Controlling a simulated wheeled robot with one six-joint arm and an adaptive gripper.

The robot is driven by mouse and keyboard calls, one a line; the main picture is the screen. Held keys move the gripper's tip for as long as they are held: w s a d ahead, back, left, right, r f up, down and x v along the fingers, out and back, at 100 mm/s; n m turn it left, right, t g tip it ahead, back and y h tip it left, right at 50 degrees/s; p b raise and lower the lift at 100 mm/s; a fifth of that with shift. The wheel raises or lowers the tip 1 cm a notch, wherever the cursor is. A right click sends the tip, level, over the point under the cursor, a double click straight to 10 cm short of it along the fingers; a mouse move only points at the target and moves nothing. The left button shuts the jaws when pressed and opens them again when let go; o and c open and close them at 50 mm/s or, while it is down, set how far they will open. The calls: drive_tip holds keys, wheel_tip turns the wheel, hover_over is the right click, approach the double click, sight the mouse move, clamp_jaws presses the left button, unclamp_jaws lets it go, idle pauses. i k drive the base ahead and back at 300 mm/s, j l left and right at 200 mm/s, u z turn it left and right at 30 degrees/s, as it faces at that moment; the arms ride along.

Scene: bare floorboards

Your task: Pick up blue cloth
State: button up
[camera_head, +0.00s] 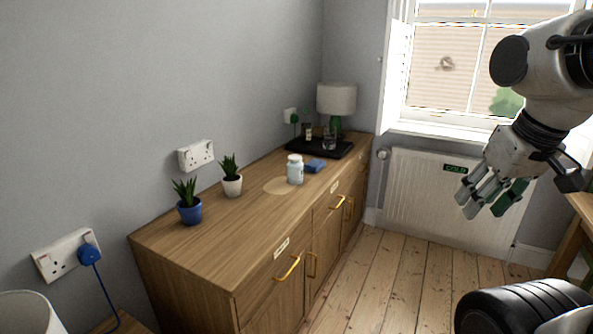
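A small folded blue cloth (315,166) lies on top of the wooden sideboard (225,238), just right of a white bottle (295,170). My gripper (484,205) hangs at the right of the view, in front of the radiator and well to the right of the cloth. Its fingers point down and look spread apart, with nothing visible between them. The gripper is apart from the sideboard.
A round mat (277,186) lies beside the bottle. Two potted plants, one in a blue pot (189,212) and one in a white pot (232,186), stand near the wall. A black tray (300,148) and a lamp (336,100) are at the far end. Floorboards (400,285) in front are clear.

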sight(315, 165)
drive_tip(key=u, duration=0.45)
drive_tip(key=i+l+u, duration=0.4)
drive_tip(key=l, duration=0.25)
drive_tip(key=i+l+u, duration=0.2)
drive_tip(key=l, duration=0.2)
drive_tip(key=i+l, duration=0.15)
drive_tip(key=l, duration=0.25)
drive_tip(key=i+l, duration=0.15)
drive_tip(key=l, duration=0.2)
drive_tip(key=i+l+u, duration=0.1)
drive_tip(key=l, duration=0.3)
drive_tip(key=i+l, duration=0.2)
drive_tip(key=l, duration=0.2)
drive_tip(key=i+l, duration=0.1)
drive_tip(key=l, duration=0.3)
drive_tip(key=i+l+u, duration=0.1)
drive_tip(key=l, duration=0.3)
drive_tip(key=i+l, duration=0.2)
drive_tip(key=l, duration=0.2)
